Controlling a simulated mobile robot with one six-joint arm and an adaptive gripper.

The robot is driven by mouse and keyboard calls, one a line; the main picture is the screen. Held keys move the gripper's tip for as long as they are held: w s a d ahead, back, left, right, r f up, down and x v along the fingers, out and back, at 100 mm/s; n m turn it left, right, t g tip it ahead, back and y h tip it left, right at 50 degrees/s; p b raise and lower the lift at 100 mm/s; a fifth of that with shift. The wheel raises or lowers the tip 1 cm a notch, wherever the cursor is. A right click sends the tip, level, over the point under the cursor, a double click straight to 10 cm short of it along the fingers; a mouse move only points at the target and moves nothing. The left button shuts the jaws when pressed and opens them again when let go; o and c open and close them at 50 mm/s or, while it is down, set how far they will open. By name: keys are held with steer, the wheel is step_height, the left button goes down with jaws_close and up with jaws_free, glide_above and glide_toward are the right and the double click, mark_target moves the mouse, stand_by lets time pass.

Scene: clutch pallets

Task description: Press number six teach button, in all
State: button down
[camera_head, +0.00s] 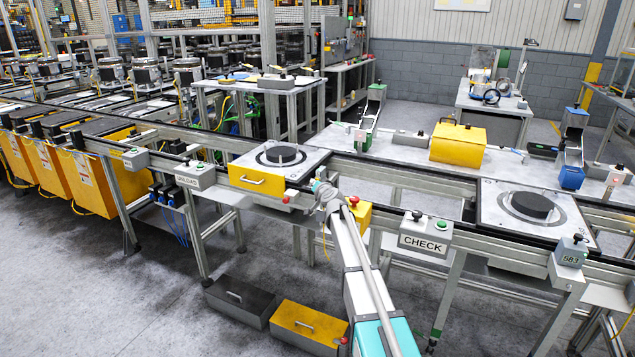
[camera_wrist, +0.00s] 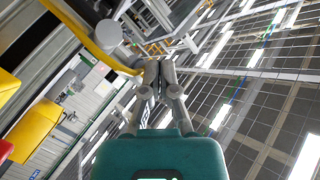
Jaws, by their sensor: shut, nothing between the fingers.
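My gripper (camera_head: 321,187) is at the conveyor's front rail, just right of the yellow-fronted drawer under a clutch pallet (camera_head: 303,156). In the wrist view my gripper (camera_wrist: 158,68) has its fingers together with nothing between them. A yellow box with a red button (camera_head: 354,201) stands right of it, partly hidden by my arm. A box labelled CHECK (camera_head: 425,240) carries a green and a dark button on top. A grey box labelled 583 (camera_head: 571,251) has a button on top. No label reading six is legible, so I cannot tell which button is number six.
A box labelled UNLOAD (camera_head: 195,177) and a smaller box (camera_head: 135,158) sit along the rail to the left. Another clutch pallet (camera_head: 487,205) is at the right. A dark bin (camera_head: 240,300) and a yellow bin (camera_head: 308,326) lie on the floor. A yellow cable (camera_wrist: 100,48) runs close to my fingers.

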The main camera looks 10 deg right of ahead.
steer(key=shift+s+a, duration=0.25)
steer(key=shift+s, duration=0.1)
stand_by(0.3)
steer(key=shift+s+a, duration=0.75)
steer(key=shift+s, duration=0.25)
steer(key=shift+s+a, duration=0.75)
steer(key=shift+s, duration=0.25)
steer(key=s+a+f+n+g+p, duration=0.1)
steer(key=s+f+n+g+p, duration=0.2)
steer(key=s, duration=0.7)
steer(key=s+a+f+n+g, duration=0.1)
steer(key=s+f+g, duration=0.3)
steer(key=s, duration=0.6)
steer(key=s+a+f+n+g+p, duration=0.1)
steer(key=s+f+n+g+p, duration=0.3)
steer(key=s, duration=0.7)
steer(key=s+d+m+g+h+b, duration=0.1)
steer(key=s+d+g, duration=0.3)
steer(key=s, duration=0.8)
steer(key=shift+s+d+r+m+g+h, duration=0.25)
steer(key=shift+r+m+g+h, duration=0.2)
steer(key=shift+m+g+h, duration=0.25)
steer(key=c, duration=1.4)
jaws_free()
steer(key=shift+a, duration=0.1)
